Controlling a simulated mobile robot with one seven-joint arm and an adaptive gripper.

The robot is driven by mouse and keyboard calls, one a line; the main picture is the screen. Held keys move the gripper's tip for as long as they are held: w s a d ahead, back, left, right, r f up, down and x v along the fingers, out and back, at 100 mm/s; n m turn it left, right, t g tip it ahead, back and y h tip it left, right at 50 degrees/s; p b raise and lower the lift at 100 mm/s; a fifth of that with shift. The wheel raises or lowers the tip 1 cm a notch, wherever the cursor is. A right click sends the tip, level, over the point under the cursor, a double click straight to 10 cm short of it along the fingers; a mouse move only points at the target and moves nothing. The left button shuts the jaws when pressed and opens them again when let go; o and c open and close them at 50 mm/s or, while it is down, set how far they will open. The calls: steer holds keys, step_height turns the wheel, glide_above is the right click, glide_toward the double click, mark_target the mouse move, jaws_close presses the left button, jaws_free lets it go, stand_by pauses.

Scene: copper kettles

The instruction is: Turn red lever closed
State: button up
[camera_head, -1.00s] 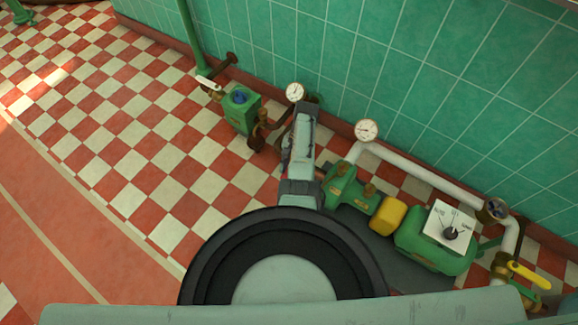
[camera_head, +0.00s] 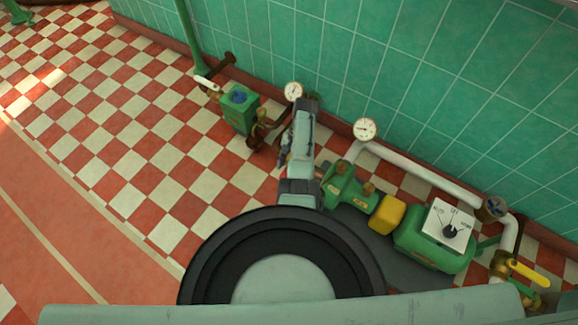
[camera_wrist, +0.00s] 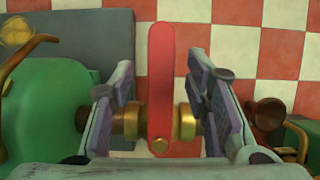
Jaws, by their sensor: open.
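The red lever (camera_wrist: 161,80) stands upright in the wrist view, a long flat bar with a rounded top. Its lower end has a brass bolt and sits in front of a brass valve fitting (camera_wrist: 187,122) on a pipe. My gripper (camera_wrist: 166,92) is open, with one padded finger on each side of the lever. A gap shows between the lever and each finger, so neither touches it. In the head view my arm hides the lever, and I cannot make out the fingers clearly.
A green pump (camera_head: 434,240) with a yellow coupling (camera_head: 387,215) stands to the right of my arm. A yellow lever (camera_head: 528,273) is at far right. A green box (camera_head: 240,112) and two gauges stand near the tiled wall. The checkered floor at left is clear.

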steer(key=v, duration=1.1)
steer(key=shift+r, duration=0.1)
